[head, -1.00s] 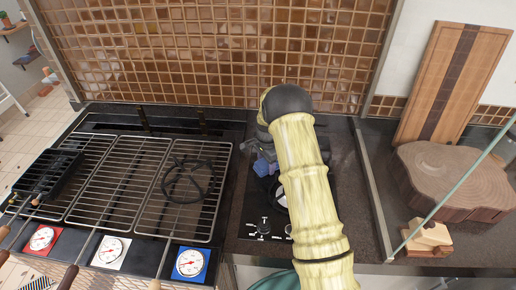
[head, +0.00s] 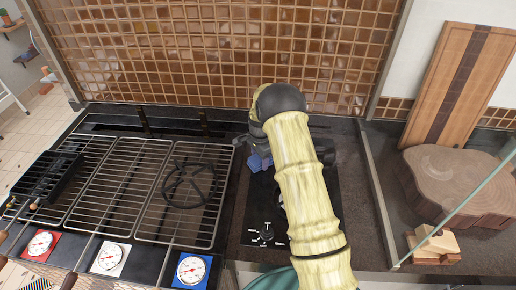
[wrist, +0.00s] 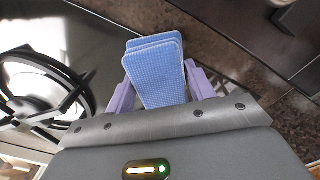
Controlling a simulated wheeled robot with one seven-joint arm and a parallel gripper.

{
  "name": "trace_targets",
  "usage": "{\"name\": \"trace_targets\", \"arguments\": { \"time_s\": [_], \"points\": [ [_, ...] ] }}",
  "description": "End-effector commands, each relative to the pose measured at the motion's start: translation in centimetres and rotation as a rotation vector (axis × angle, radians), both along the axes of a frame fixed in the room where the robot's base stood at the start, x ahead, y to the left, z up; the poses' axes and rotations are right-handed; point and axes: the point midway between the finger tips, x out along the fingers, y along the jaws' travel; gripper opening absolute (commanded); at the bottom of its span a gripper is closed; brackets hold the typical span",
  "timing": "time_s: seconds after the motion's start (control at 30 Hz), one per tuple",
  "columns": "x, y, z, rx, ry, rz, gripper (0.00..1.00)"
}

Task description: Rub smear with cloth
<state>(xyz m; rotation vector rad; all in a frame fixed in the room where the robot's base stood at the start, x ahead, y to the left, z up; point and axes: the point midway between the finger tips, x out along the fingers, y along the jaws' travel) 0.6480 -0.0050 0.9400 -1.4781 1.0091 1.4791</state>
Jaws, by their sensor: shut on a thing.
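The blue cloth (wrist: 155,75) is a folded, textured pad held between the purple fingers of my gripper (wrist: 160,88) in the wrist view. My gripper is shut on it. In the head view only a small bluish patch of cloth (head: 259,162) shows beside my arm, over the back left part of the black hob (head: 262,215). In the wrist view the cloth's far end lies over or near the border of the glossy hob and the brown speckled counter. I cannot tell whether it touches the surface. I cannot make out the smear in either view.
A burner with a black pan support (wrist: 42,95) is left of my gripper in the wrist view. A grill with wire racks (head: 120,185) is left of the hob. A wooden slab (head: 455,185) and leaning cutting board (head: 465,85) stand right. A tiled wall (head: 210,50) closes the back.

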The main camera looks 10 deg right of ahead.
Motion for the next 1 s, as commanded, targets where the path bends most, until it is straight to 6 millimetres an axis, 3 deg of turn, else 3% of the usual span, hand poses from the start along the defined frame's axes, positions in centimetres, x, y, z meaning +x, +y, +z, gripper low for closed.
{"name": "trace_targets", "arguments": {
  "time_s": [0.5,0.57,0.63,1.0],
  "points": [
    [-0.3,-3.2,0.1,0.000,0.000,0.011,0.29],
    [-0.3,-3.1,0.6,0.000,0.001,0.012,0.29],
    [-0.3,-3.0,2.7,-0.001,-0.004,0.013,0.29],
    [-0.3,-3.2,5.7,-0.001,0.000,0.009,0.29]
  ]
}}
